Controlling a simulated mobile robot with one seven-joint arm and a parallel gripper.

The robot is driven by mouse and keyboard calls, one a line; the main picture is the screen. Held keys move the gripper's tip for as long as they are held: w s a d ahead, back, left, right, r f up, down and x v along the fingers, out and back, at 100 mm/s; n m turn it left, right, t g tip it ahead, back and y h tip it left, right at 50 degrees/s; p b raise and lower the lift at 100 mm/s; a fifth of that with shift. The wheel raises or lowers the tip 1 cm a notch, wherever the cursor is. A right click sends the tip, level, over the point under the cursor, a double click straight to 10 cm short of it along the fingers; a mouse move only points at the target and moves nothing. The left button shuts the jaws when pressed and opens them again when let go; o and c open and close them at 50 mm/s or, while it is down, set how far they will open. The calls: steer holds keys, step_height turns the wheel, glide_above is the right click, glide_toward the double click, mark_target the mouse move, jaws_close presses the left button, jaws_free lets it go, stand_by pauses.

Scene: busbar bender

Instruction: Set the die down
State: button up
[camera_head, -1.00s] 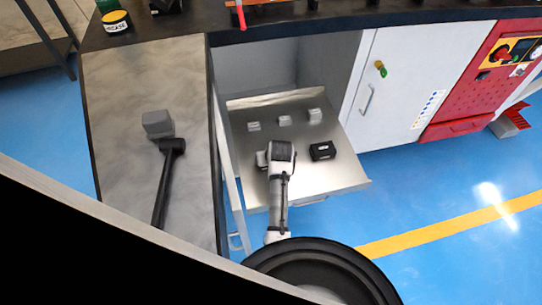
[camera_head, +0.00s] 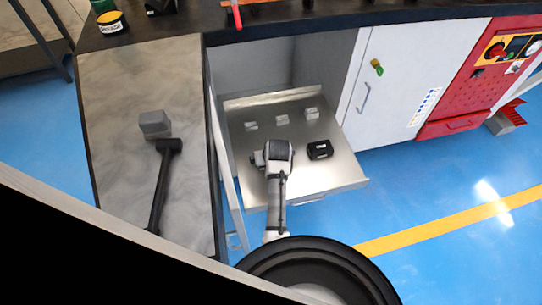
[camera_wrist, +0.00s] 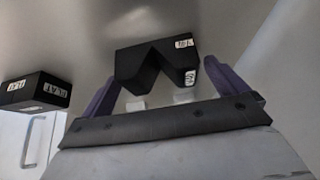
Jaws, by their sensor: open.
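A black die with a V-shaped notch and white labels (camera_wrist: 157,62) shows in the wrist view, between the two purple fingers of my gripper (camera_wrist: 168,78). The fingers are apart, with a visible gap on each side of the die. It appears to be at the drawer's metal surface, but I cannot tell its exact contact. In the head view, my gripper (camera_head: 278,158) is low over the open drawer (camera_head: 325,175) and hides this die. A second black die (camera_head: 319,149) lies on the drawer to the right; it shows in the wrist view with "FLAT" labels (camera_wrist: 36,91).
Several small grey blocks (camera_head: 282,119) stand at the back of the drawer. A grey block (camera_head: 154,124) and a black-headed hammer-like tool (camera_head: 163,180) lie on the bench at left. A white cabinet door (camera_head: 385,90) stands right of the drawer.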

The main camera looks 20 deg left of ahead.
steer(key=v, duration=1.1)
steer(key=shift+r, duration=0.3)
